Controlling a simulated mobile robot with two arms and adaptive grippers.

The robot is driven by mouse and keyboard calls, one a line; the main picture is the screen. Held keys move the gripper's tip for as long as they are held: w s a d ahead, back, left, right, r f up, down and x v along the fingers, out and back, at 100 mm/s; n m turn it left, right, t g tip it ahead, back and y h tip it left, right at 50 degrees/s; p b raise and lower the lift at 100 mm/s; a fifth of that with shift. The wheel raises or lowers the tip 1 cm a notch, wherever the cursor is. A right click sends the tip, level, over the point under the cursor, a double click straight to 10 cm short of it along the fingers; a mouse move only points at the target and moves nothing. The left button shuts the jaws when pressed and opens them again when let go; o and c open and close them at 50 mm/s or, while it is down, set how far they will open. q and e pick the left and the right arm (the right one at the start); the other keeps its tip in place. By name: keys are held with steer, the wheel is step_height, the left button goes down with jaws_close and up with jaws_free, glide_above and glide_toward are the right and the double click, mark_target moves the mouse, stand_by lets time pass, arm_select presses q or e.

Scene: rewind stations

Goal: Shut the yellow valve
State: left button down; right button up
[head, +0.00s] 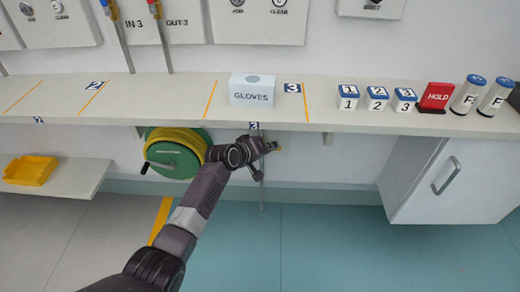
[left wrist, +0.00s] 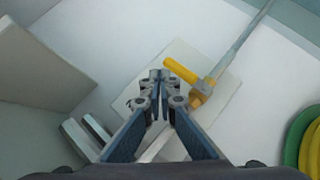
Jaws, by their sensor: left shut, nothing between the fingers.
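The yellow valve handle (left wrist: 180,71) shows in the left wrist view, pointing roughly crosswise to a thin grey pipe (left wrist: 236,44). Its brass-coloured body (left wrist: 200,93) sits on the pipe in front of a pale wall plate. My left gripper (left wrist: 160,76) is shut and empty, its fingertips close beside the handle's free end; I cannot tell whether they touch. In the head view my left gripper (head: 273,146) is below the shelf edge at station 3, and only a small yellow bit of the valve (head: 279,149) shows beyond it. My right gripper is out of view.
The shelf (head: 200,105) runs above my left gripper and bears a GLOVES box (head: 252,91), numbered blocks and a red HOLD block (head: 436,96). A green and yellow hose reel (head: 175,153) hangs left of the gripper. A white cabinet (head: 450,180) stands right.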

arm_select(q)
steer(key=v, duration=0.9)
steer(key=shift+s, duration=0.15)
